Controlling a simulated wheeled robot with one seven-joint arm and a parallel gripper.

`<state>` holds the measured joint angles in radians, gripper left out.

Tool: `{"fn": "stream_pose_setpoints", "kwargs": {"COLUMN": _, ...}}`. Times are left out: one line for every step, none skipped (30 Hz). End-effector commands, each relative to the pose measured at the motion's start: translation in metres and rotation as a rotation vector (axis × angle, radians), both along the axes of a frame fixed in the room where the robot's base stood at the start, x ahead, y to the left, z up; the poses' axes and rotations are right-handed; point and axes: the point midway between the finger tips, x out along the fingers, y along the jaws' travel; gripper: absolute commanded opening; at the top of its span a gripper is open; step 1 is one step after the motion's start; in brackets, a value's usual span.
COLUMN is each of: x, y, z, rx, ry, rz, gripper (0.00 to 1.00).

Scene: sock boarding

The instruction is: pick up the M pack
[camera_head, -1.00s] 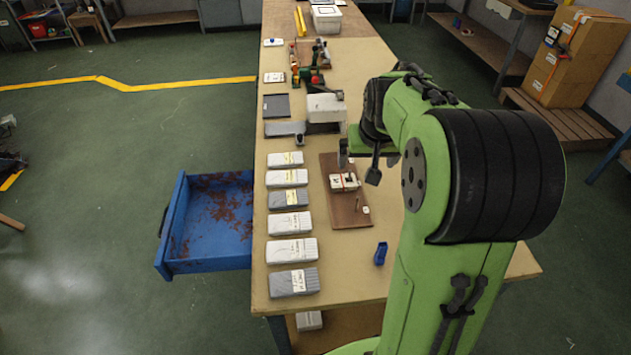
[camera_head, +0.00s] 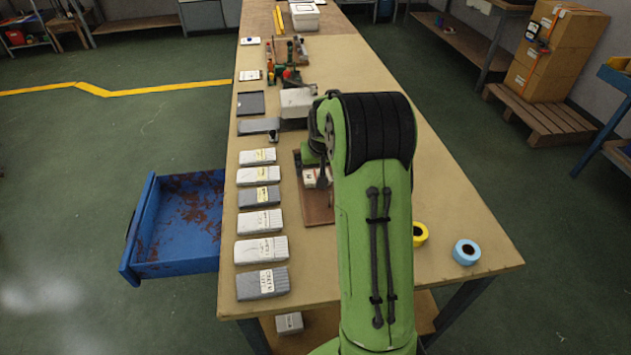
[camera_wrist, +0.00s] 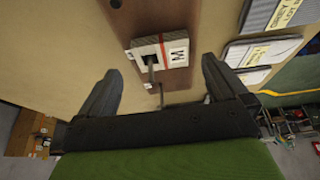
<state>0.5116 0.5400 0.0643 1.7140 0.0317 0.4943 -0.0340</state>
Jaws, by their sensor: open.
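The M pack (camera_wrist: 165,52) is a small pale pack with a large black M on a white label and red edging. It lies on a brown board (camera_wrist: 150,15), with a grey post in front of part of it in the wrist view. In the head view the pack (camera_head: 309,179) shows beside my arm, partly hidden by it. My gripper (camera_wrist: 158,84) is open and empty. Its fingers point toward the pack, one on each side of it in the picture, and do not appear to touch it. My arm hides most of the gripper in the head view.
Several grey and white labelled packs (camera_head: 261,222) line the table's left edge. A blue drawer (camera_head: 180,268) stands open at the left. A yellow roll (camera_head: 420,234) and a light-blue roll (camera_head: 466,252) lie right of my arm. The table's right side is mostly clear.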

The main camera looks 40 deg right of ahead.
Motion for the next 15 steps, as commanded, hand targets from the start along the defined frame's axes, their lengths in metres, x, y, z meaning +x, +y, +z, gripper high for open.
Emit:
{"fn": "stream_pose_setpoints", "kwargs": {"x": 0.004, "y": -0.001, "z": -0.012, "rx": 0.001, "ry": 0.002, "rz": 0.0, "gripper": 1.0}}
{"fn": "stream_pose_setpoints", "kwargs": {"x": 0.006, "y": -0.002, "z": -0.018, "rx": 0.001, "ry": 0.003, "rz": 0.0, "gripper": 1.0}}
{"fn": "stream_pose_setpoints", "kwargs": {"x": 0.009, "y": -0.002, "z": -0.026, "rx": 0.002, "ry": 0.004, "rz": 0.0, "gripper": 1.0}}
{"fn": "stream_pose_setpoints", "kwargs": {"x": 0.012, "y": -0.003, "z": -0.031, "rx": 0.002, "ry": 0.003, "rz": -0.001, "gripper": 1.0}}
{"fn": "stream_pose_setpoints", "kwargs": {"x": 0.013, "y": -0.004, "z": -0.035, "rx": 0.002, "ry": 0.003, "rz": -0.001, "gripper": 1.0}}
{"fn": "stream_pose_setpoints", "kwargs": {"x": 0.015, "y": -0.005, "z": -0.039, "rx": 0.001, "ry": 0.002, "rz": 0.0, "gripper": 1.0}}
{"fn": "stream_pose_setpoints", "kwargs": {"x": 0.016, "y": -0.005, "z": -0.041, "rx": 0.001, "ry": 0.002, "rz": 0.0, "gripper": 1.0}}
{"fn": "stream_pose_setpoints", "kwargs": {"x": 0.017, "y": -0.006, "z": -0.043, "rx": 0.001, "ry": 0.002, "rz": 0.0, "gripper": 1.0}}
{"fn": "stream_pose_setpoints", "kwargs": {"x": 0.018, "y": -0.006, "z": -0.043, "rx": 0.0, "ry": 0.001, "rz": 0.0, "gripper": 1.0}}
{"fn": "stream_pose_setpoints", "kwargs": {"x": 0.018, "y": -0.006, "z": -0.043, "rx": 0.0, "ry": 0.001, "rz": 0.0, "gripper": 1.0}}
{"fn": "stream_pose_setpoints", "kwargs": {"x": 0.018, "y": -0.006, "z": -0.043, "rx": 0.0, "ry": 0.001, "rz": 0.0, "gripper": 1.0}}
{"fn": "stream_pose_setpoints", "kwargs": {"x": 0.018, "y": -0.006, "z": -0.042, "rx": 0.0, "ry": 0.001, "rz": 0.0, "gripper": 1.0}}
{"fn": "stream_pose_setpoints", "kwargs": {"x": 0.018, "y": -0.006, "z": -0.042, "rx": 0.0, "ry": 0.001, "rz": 0.0, "gripper": 1.0}}
{"fn": "stream_pose_setpoints", "kwargs": {"x": 0.018, "y": -0.006, "z": -0.042, "rx": 0.0, "ry": 0.001, "rz": 0.0, "gripper": 1.0}}
{"fn": "stream_pose_setpoints", "kwargs": {"x": 0.018, "y": -0.006, "z": -0.042, "rx": 0.0, "ry": 0.001, "rz": 0.0, "gripper": 0.95}}
